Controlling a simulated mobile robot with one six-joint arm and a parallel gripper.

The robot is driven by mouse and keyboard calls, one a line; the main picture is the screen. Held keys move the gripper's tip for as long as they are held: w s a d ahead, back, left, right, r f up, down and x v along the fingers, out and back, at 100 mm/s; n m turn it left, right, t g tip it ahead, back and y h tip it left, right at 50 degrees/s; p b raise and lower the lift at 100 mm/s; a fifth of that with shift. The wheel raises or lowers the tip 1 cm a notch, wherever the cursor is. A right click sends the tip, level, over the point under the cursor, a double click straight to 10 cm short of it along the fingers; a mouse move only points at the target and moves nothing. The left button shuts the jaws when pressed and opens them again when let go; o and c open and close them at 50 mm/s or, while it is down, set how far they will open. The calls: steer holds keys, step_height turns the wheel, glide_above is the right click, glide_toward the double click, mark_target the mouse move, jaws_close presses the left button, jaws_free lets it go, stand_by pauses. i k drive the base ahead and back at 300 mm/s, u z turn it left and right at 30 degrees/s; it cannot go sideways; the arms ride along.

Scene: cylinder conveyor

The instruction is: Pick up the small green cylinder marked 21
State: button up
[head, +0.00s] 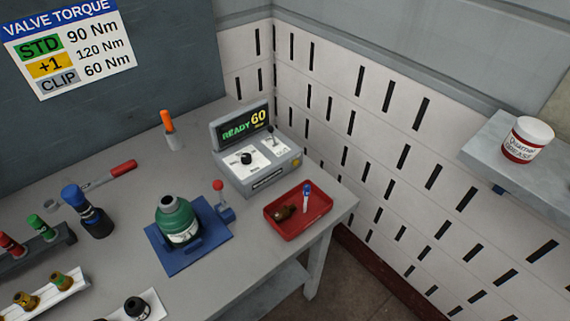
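A short green cylinder (177,222) with a grey neck stands upright in a blue fixture (217,243) on the workbench. It has a pale label on its front, and I cannot read a 21 on it. My gripper is not in view.
A grey control box (262,167) reading "READY 60" stands behind the fixture, and a red tray (318,199) with small items lies to the right. A blue-and-black tool (89,212), a rack (40,249) of coloured pieces and a red-handled tool (122,167) are to the left. A shelf (492,151) holds a grease tub (527,139).

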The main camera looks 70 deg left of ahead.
mark_target(176, 216)
steer(key=i, duration=0.5)
steer(key=u, duration=1.1)
steer(key=k, duration=0.15)
steer(key=u, duration=2.9)
steer(key=i, duration=0.85)
steer(key=u, duration=0.2)
steer(key=k, duration=0.65)
steer(key=z, duration=0.3)
steer(key=i, duration=0.25)
steer(key=u, duration=0.2)
